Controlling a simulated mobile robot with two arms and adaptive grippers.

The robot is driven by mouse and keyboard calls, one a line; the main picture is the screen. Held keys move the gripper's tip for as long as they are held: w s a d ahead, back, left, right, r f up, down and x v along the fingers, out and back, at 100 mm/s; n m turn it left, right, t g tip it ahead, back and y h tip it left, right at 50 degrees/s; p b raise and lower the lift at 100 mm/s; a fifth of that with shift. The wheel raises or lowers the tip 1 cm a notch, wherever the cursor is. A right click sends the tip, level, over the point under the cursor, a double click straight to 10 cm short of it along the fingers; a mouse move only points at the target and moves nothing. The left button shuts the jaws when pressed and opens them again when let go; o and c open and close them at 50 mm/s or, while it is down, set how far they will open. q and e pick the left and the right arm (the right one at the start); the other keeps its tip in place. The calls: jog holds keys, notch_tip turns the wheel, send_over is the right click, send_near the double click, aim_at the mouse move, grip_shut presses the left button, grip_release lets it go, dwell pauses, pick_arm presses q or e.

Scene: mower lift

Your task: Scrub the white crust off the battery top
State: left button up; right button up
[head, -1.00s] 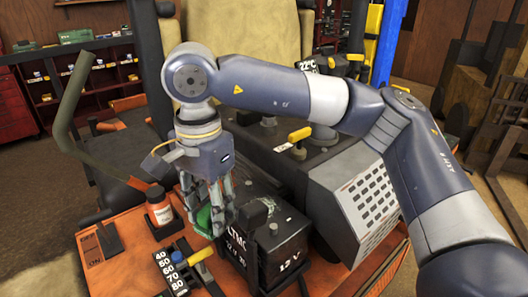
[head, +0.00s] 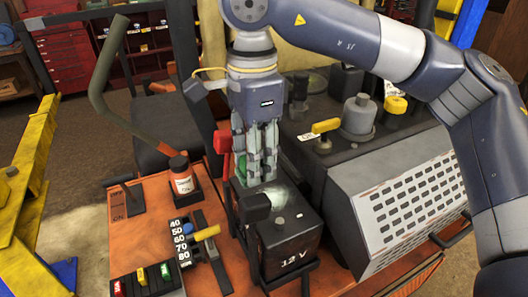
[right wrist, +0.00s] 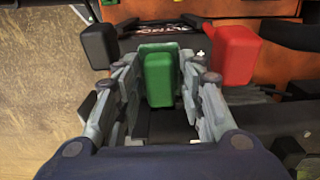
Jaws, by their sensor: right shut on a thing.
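The black battery (head: 285,241), marked 12 V, sits on the orange mower deck. A pale whitish patch of crust (head: 282,196) shows on its top, just right of my fingers. My right gripper (head: 262,178) points down over the back of the battery top. It is shut on a green block-like scrubber (right wrist: 158,80), which sits between the fingers in the right wrist view. The fingers mostly hide the scrubber in the head view, and I cannot tell whether it touches the battery. My left gripper is not in view.
A red cover (head: 223,139) and a black cover (head: 255,207) stand close to my fingers. A yellow lift frame (head: 30,180) stands at left.

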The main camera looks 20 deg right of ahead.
jog(key=shift+s+a+f+b, duration=0.1)
jog(key=shift+a+f+b, duration=0.2)
jog(key=shift+f, duration=0.3)
jog(key=shift+a+f+b, duration=0.2)
jog(key=shift+f+b, duration=0.2)
jog(key=shift+f, duration=0.15)
jog(key=f+b, duration=0.2)
jog(key=f, duration=0.1)
jog(key=shift+d+f, duration=0.1)
jog(key=shift+d, duration=0.25)
jog(key=shift+a+f, duration=0.1)
jog(key=shift+a, duration=0.05)
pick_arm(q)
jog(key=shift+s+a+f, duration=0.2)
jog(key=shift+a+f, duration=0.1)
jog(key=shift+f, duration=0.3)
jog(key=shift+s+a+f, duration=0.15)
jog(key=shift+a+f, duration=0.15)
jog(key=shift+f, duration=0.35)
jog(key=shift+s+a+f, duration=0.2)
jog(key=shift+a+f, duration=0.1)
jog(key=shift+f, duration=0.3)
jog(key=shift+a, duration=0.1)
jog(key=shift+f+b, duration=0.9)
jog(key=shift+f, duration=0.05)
pick_arm(e)
jog(key=shift+f, duration=1.05)
